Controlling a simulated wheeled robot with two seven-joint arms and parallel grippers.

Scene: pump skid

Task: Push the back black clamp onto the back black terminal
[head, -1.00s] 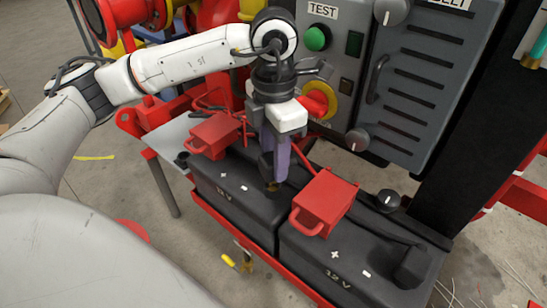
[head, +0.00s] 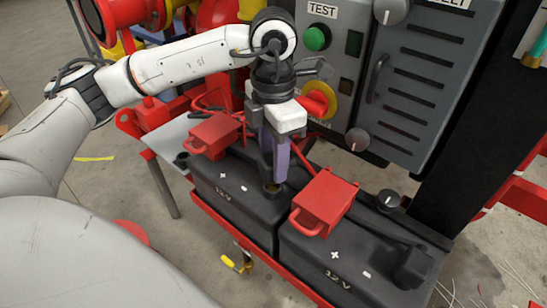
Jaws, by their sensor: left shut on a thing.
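My left gripper (head: 275,162) points down over the back battery (head: 235,189), its purple-faced fingers shut on the back black clamp (head: 266,163). Most of the clamp is hidden by the fingers. The back black terminal (head: 273,188) shows as a small brassy spot right under the fingertips, near the minus mark. The clamp is at or just above it; I cannot tell whether it is seated. My right gripper is not in view.
Red terminal covers (head: 212,137) and (head: 325,203) stand on the back and front batteries. A black clamp (head: 411,266) sits on the front battery (head: 340,270). The grey control panel (head: 420,85) rises close behind the gripper. Red cables run beside it.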

